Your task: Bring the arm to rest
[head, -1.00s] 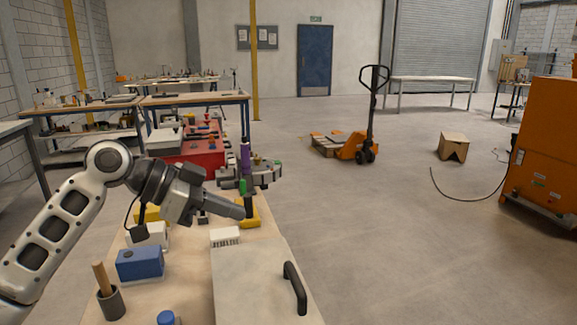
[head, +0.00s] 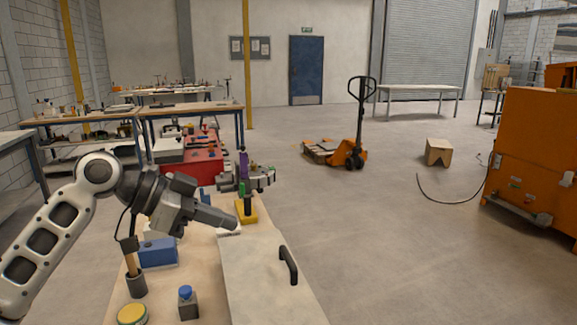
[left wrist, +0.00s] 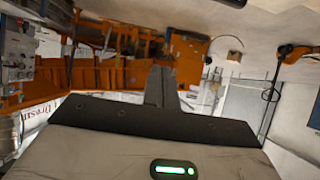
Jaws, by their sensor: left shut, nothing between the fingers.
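My left arm comes in from the left in the head view, bent at the elbow. Its left gripper (head: 232,222) is shut and empty, pointing right and slightly down above the wooden bench (head: 205,260). In the left wrist view the two dark fingers (left wrist: 161,85) lie together with nothing between them. In the head view the fingertips overlap a white block (head: 229,231) at the edge of a pale board; contact cannot be told. My right gripper is not in view.
The pale board (head: 255,270) has a black handle (head: 288,265). A blue box (head: 158,252), a dark cup (head: 136,286) with a wooden-handled tool, a blue-capped bottle (head: 187,303) and a yellow-lidded tin (head: 132,315) stand near the arm. Open floor lies right of the bench.

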